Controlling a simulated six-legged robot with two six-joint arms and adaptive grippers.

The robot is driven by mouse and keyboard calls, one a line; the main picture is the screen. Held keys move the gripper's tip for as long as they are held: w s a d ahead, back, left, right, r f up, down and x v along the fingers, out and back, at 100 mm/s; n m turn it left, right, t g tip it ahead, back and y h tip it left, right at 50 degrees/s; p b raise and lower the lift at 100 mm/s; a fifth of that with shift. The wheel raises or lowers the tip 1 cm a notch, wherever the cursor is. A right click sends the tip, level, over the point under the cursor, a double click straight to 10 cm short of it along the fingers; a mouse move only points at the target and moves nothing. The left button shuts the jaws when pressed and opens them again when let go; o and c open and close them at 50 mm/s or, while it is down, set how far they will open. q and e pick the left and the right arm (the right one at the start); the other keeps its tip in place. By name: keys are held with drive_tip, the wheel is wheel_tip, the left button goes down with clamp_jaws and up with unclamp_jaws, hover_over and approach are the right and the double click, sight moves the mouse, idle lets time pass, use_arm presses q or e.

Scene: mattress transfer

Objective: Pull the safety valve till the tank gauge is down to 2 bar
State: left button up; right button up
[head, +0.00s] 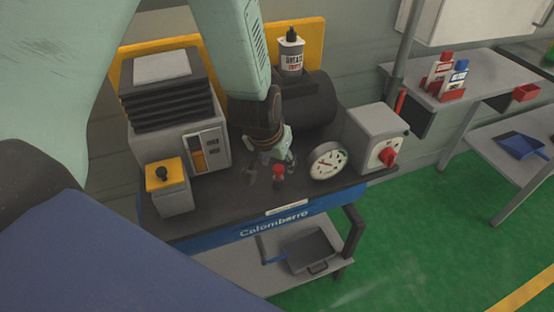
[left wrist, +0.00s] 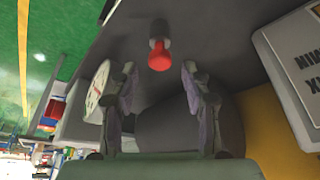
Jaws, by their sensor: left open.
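The safety valve shows as a small red knob (head: 279,172) on the dark bench top, just in front of the tank (head: 318,105), a dark cylinder. My left gripper (head: 270,166) is open and points down close to the knob. In the left wrist view the red knob (left wrist: 159,55) appears between the spread fingertips of my left gripper (left wrist: 158,70), with visible gaps on both sides. The round white gauge (head: 328,160) stands right of the knob; its needle is too small to read. It also shows edge-on in the left wrist view (left wrist: 97,92). My right gripper is out of view.
A grey box with a red switch (head: 388,157) stands right of the gauge. A grey machine (head: 180,120) and a yellow-topped box (head: 166,175) stand to the left. A labelled can (head: 291,55) sits above the tank. The green floor (head: 420,235) at right is clear.

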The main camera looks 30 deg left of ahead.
use_arm(q)
drive_tip(key=shift+s+r, duration=0.1)
drive_tip(key=shift+r, duration=0.4)
drive_tip(key=v, duration=0.6)
drive_tip(key=shift+s+r, duration=0.25)
drive_tip(key=shift+w+f, duration=0.1)
drive_tip(key=shift+w, duration=0.05)
drive_tip(key=shift+d, duration=0.1)
